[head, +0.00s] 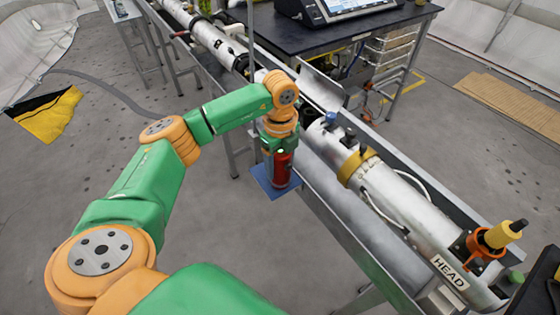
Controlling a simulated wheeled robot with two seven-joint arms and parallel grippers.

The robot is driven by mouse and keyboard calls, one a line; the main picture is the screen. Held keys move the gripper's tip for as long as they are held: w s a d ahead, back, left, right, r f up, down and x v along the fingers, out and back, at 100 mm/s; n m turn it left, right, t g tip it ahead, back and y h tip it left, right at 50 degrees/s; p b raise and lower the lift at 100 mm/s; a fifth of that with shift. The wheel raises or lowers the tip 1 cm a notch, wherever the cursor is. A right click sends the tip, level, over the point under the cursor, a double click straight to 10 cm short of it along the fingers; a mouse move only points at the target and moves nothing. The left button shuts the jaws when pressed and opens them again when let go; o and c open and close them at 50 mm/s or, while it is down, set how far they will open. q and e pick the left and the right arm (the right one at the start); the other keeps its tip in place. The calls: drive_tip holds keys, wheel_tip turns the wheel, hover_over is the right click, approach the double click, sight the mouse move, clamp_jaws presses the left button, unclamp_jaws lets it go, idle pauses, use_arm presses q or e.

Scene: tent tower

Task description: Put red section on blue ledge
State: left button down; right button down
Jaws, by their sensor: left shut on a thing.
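The red section (282,171) is a short red cylinder with dark parts, seen near the middle of the head view. My left gripper (281,153) is shut on it from above and hides its upper part. The blue ledge (264,182) is a small flat blue plate at the side of the long metal trough. The red section is upright over the ledge, its lower end at or just above the surface; I cannot tell whether they touch. My right gripper is not in view.
A long metal trough holds a silver cylinder (405,205) marked HEAD, right of the ledge. A dark table (345,38) with a screen device stands behind. A yellow and black mat (50,113) lies on the floor at left. Open floor lies left of the trough.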

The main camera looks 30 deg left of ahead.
use_arm(q)
drive_tip(key=shift+c, duration=0.3)
unclamp_jaws()
drive_tip(key=shift+s, duration=0.1)
drive_tip(key=shift+r, duration=0.1)
wheel_tip(320, 180, up, 6)
drive_tip(key=shift+r+b, duration=0.2)
drive_tip(key=shift+b, duration=0.6)
wheel_tip(320, 180, up, 6)
drive_tip(key=shift+f+p, duration=0.1)
drive_tip(key=shift+p, duration=0.5)
drive_tip(key=shift+f, duration=0.1)
